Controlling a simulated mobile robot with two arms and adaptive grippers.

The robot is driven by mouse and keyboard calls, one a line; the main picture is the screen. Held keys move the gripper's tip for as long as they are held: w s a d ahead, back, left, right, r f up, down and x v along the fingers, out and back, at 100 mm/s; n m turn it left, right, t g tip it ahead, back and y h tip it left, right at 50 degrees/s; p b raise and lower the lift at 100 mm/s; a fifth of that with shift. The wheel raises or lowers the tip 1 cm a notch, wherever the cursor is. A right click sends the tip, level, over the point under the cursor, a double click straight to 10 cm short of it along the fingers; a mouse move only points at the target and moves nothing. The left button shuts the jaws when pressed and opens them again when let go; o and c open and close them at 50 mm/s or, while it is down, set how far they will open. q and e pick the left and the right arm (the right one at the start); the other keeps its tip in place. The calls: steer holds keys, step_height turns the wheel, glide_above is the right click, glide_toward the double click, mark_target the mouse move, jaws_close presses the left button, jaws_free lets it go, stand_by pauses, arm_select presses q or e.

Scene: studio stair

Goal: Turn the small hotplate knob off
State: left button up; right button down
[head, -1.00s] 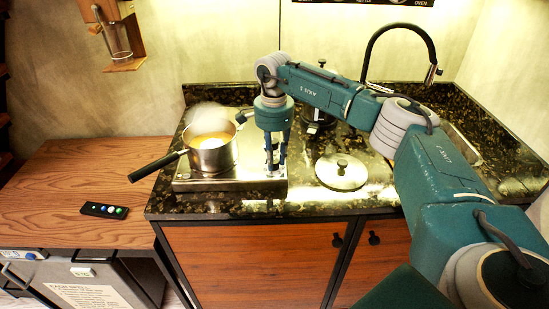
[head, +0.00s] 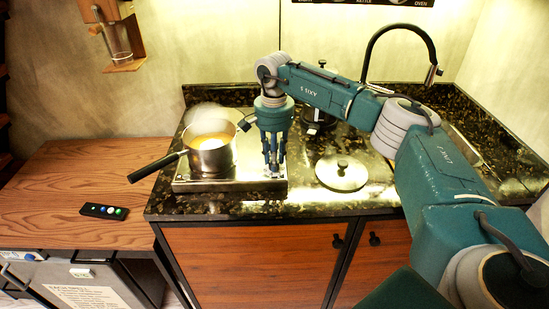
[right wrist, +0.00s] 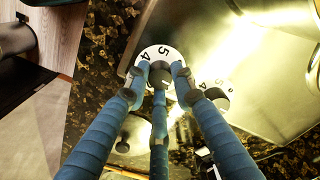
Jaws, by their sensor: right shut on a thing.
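The hotplate (head: 215,186) is a flat metal unit on the dark stone counter, with a steaming pot (head: 212,158) on it. In the right wrist view, one knob (right wrist: 160,69) with a white numbered dial sits between the fingertips of my right gripper (right wrist: 160,78). The digits 5 and 4 show on the dial; the rest is partly covered by the fingers. A second knob (right wrist: 217,98) with a similar dial stands beside it, clear of the fingertips. In the head view my right gripper (head: 273,170) points down at the hotplate's right end, shut on the knob. My left gripper is out of view.
The pot's black handle (head: 155,168) sticks out left over the counter edge. A round lid (head: 341,172) lies on the counter to the right. A black remote-like panel (head: 104,211) lies on the wooden surface at left. A black curved faucet (head: 400,30) rises at the back right.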

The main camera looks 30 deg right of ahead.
steer(key=shift+w+a+r, duration=0.1)
steer(key=shift+a, duration=0.05)
steer(key=c, duration=1.5)
jaws_free()
steer(key=shift+o, duration=0.2)
step_height(320, 180, up, 12)
steer(key=shift+a, duration=0.1)
